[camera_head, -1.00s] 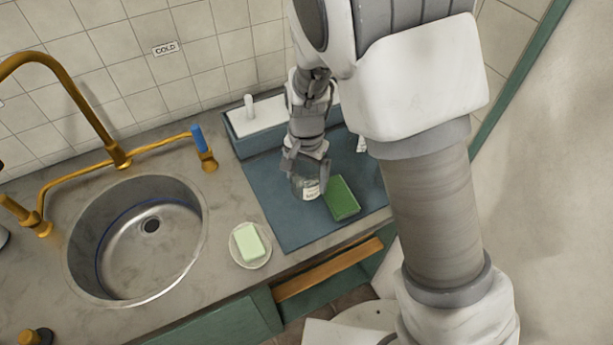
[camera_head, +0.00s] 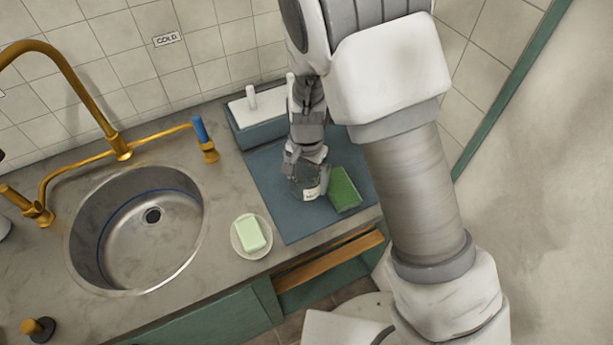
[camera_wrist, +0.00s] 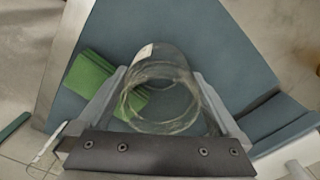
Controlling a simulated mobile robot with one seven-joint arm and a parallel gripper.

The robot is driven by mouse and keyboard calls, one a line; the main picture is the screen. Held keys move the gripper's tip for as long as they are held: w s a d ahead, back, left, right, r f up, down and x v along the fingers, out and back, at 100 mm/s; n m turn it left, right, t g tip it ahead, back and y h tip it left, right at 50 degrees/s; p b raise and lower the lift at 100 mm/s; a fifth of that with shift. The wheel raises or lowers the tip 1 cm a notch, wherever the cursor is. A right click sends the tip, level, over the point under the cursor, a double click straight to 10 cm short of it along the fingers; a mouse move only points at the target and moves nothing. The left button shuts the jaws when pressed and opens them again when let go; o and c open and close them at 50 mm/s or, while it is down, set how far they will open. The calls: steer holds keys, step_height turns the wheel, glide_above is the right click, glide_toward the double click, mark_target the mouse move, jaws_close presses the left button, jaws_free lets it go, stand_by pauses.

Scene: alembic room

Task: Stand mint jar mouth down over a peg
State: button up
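The mint jar (camera_wrist: 160,100) is clear glass with a small pale label, which also shows in the head view (camera_head: 312,192). It is low over or on the blue-grey mat (camera_head: 275,212), and I cannot tell whether it touches. In the wrist view its round rim faces the camera. My gripper (camera_wrist: 160,78) has one finger on each side of the jar, close to the glass. Whether the fingers press on it is not clear. A white upright peg (camera_head: 251,97) stands on the white-topped block (camera_head: 263,108) at the back of the mat.
A soap bar (camera_head: 249,232) lies on a dish (camera_head: 264,248) left of the mat. The sink (camera_head: 140,240) and brass tap (camera_head: 80,98) are farther left.

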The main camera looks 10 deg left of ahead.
steer(key=shift+r, duration=0.1)
steer(key=s+d+r+t+y+p, duration=0.1)
steer(key=d+r, duration=0.2)
steer(key=r, duration=0.7)
steer(key=d+r, duration=0.3)
steer(key=r, duration=0.7)
steer(key=s+d+r+n+t, duration=0.2)
steer(key=s+d+r, duration=0.3)
steer(key=s+d, duration=0.2)
steer(key=s+d+r+n+t+h, duration=0.1)
steer(key=s+d+r+t, duration=0.1)
steer(key=s+d+r, duration=0.3)
steer(key=s+d, duration=0.2)
steer(key=d, duration=0.2)
steer(key=shift+d+r+n+t, duration=0.3)
steer(key=shift+d+r+n, duration=0.05)
steer(key=shift+r+n, duration=0.05)
